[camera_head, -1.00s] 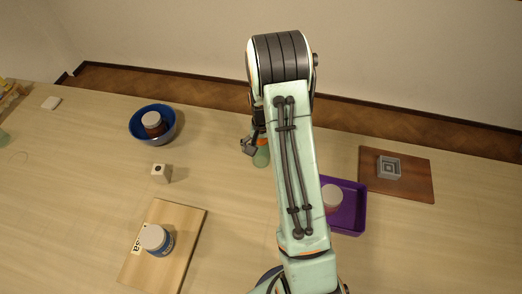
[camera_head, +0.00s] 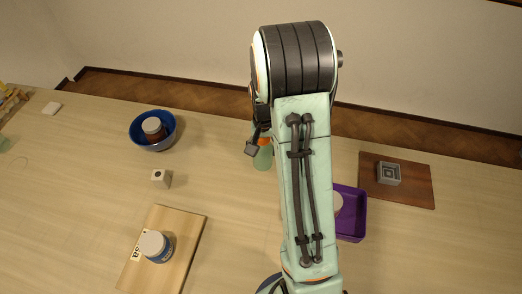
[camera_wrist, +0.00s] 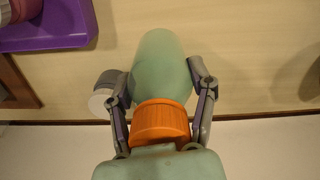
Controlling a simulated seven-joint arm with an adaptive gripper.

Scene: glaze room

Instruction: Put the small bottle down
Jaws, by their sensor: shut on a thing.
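The small bottle, green with an orange cap, is between the fingers of my gripper (camera_wrist: 160,92) in the wrist view, its green body (camera_wrist: 162,62) pointing away from the palm. My gripper is shut on it, with one finger on each side. In the head view, part of the green bottle (camera_head: 263,159) shows left of my arm, below a grey finger (camera_head: 252,148); the rest is hidden. I cannot tell whether its base touches the table.
A purple tray (camera_head: 352,235), a brown board (camera_head: 415,190), a blue bowl (camera_head: 168,139), a small white block (camera_head: 161,179) and a pale board (camera_head: 186,238) are around. Table between bowl and bottle is clear.

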